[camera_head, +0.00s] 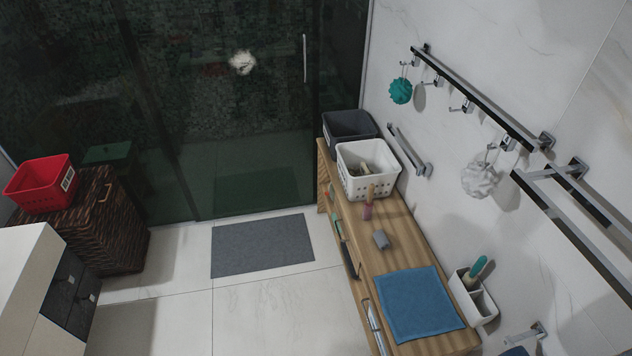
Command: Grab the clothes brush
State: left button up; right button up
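I cannot tell for certain which thing is the clothes brush. A small pink item with a light upright top (368,204) stands on the wooden counter (404,247), in front of the white basket. Neither of my grippers is in view.
A white basket (357,188) with items and a dark grey basket (345,124) stand at the counter's far end. A blue cloth (418,304) lies flat nearer to me. Metal rails (474,96) jut from the right wall. The floor around the grey mat (262,246) is clear.

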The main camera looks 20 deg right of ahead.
aim_at(369, 204)
jog(key=i+j+z, duration=0.1)
jog(key=i+z, duration=0.2)
jog(key=i, duration=0.2)
jog(key=i+j+z, duration=0.3)
jog(key=i, duration=0.25)
jog(key=i+j+z, duration=0.25)
jog(key=i, duration=0.25)
